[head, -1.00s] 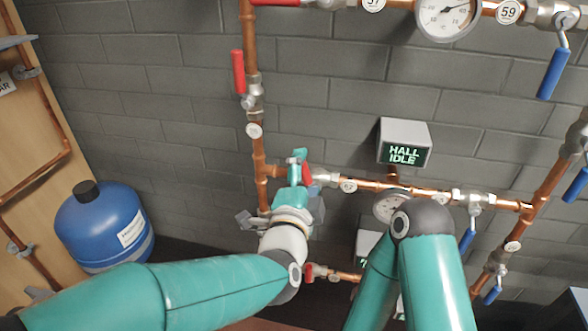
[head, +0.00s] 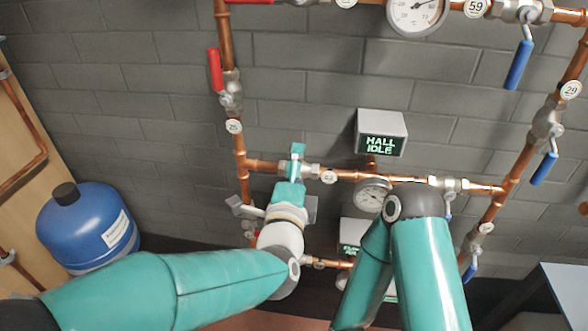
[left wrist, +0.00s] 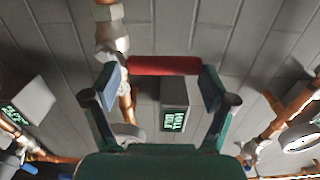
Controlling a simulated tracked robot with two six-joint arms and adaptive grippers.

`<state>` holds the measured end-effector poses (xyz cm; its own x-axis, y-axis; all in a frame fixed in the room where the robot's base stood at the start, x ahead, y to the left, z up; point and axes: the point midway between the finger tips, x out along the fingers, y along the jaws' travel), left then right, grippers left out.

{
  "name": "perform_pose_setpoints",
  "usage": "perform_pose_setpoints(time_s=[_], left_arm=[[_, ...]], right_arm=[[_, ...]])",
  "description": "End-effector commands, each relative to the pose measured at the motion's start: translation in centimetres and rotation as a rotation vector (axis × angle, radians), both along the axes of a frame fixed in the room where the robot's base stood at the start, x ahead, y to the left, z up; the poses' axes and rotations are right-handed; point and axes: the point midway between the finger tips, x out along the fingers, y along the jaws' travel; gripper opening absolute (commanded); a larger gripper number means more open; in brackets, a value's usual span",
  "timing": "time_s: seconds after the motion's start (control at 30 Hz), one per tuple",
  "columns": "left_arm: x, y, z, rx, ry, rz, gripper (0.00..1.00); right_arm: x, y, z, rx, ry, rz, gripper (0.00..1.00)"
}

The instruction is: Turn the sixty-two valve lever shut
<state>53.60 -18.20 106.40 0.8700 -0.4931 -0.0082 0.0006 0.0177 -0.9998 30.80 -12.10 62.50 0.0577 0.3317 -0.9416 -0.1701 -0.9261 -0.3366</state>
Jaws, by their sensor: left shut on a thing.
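The sixty-two valve sits on the middle horizontal copper pipe, beside a round tag (head: 328,177) that seems to read 62. My left gripper (head: 297,162) is at this valve and hides its lever in the head view. In the left wrist view the red lever (left wrist: 165,66) lies crosswise between the two fingers of my left gripper (left wrist: 165,82), which is shut on it. The metal valve body (left wrist: 113,45) shows just left of the lever there. My right gripper is not in view; only my right arm shows.
A gauge (head: 373,194) hangs right of the valve, near my right arm. A HALL IDLE display (head: 381,134) is above it. A red lever (head: 215,70) stands along the left vertical pipe. Blue levers (head: 519,65) hang at right. A blue tank (head: 87,228) stands at left.

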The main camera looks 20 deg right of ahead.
Motion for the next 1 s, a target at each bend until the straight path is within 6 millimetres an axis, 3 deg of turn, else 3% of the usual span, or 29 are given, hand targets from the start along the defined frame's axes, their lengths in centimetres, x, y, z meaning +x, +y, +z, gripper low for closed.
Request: perform_pose_setpoints(time_s=[0.03, 0.07, 0.13, 0.37, 0.57, 1.0], left_arm=[[0.0, -0.3, 1.1, -0.016, -0.023, -0.003, 0.21], [0.0, -0.3, 1.2, -0.016, -0.023, -0.003, 0.87], [0.0, -0.3, 1.1, -0.016, -0.023, -0.003, 0.99], [0.0, -0.1, 0.9, -0.012, -0.017, -0.001, 1.0], [-1.2, 0.7, 0.7, -0.01, -0.014, -0.001, 1.0], [-8.4, 4.8, 0.6, -0.011, -0.016, -0.002, 1.0]], right_arm=[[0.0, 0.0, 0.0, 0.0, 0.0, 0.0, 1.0], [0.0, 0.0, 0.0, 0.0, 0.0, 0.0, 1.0], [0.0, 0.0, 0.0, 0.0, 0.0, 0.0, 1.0], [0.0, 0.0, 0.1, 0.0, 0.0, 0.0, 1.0], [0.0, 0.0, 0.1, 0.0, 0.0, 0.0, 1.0], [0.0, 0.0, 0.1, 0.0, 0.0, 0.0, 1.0]])
